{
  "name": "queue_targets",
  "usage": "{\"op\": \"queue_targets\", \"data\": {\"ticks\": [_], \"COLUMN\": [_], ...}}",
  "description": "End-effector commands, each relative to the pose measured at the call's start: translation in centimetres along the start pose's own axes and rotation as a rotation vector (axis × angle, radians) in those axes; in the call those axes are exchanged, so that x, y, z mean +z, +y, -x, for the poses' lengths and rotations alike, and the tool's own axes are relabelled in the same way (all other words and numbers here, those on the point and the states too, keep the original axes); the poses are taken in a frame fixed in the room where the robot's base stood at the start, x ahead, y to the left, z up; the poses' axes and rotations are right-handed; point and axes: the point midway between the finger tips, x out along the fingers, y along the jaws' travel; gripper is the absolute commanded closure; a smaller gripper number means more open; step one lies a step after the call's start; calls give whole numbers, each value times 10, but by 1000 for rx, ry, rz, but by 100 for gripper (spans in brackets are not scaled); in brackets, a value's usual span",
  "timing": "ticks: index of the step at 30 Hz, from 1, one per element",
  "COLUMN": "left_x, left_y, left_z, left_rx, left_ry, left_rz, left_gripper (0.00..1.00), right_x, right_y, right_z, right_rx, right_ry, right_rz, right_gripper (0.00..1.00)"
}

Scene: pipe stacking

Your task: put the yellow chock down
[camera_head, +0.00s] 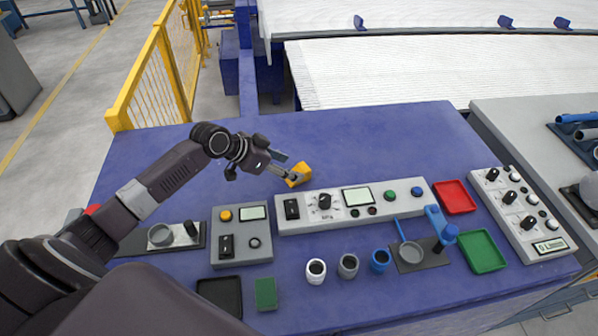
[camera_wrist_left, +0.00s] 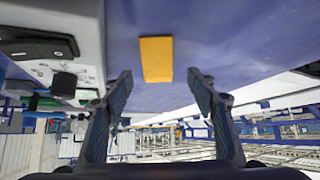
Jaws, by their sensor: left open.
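The yellow chock (camera_head: 301,172) rests on the blue table (camera_head: 380,132), just behind the long grey control panel. In the left wrist view, which looks upside down, the chock (camera_wrist_left: 157,60) shows as a plain yellow block. It lies just beyond the fingertips, in line with the gap between them. My left gripper (camera_head: 285,169) is at the chock in the head view. Its two fingers (camera_wrist_left: 160,78) are spread with clear space at both sides of the chock. My right gripper is not in view.
The long control panel (camera_head: 408,205) stands close in front of the chock. The table behind the chock is clear. A yellow fence (camera_head: 158,82) stands behind left.

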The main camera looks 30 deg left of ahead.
Motion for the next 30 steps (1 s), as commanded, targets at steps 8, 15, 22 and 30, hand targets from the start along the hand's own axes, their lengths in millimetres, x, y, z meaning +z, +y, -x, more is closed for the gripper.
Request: {"op": "queue_targets", "data": {"ticks": [8,15,22,30], "left_x": [-4,-2,-2,-2], "left_y": [2,2,2,2], "left_z": [-37,-49,-48,-48], "left_rx": [2,-1,-1,-1], "left_ry": [3,2,2,2], "left_rz": [3,-1,-1,0], "left_gripper": [47,47,57,87], "right_x": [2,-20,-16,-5], "right_y": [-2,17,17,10], "right_z": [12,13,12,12], "right_rx": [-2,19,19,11], "right_ry": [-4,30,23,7], "right_rz": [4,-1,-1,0], "right_gripper": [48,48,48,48]}}
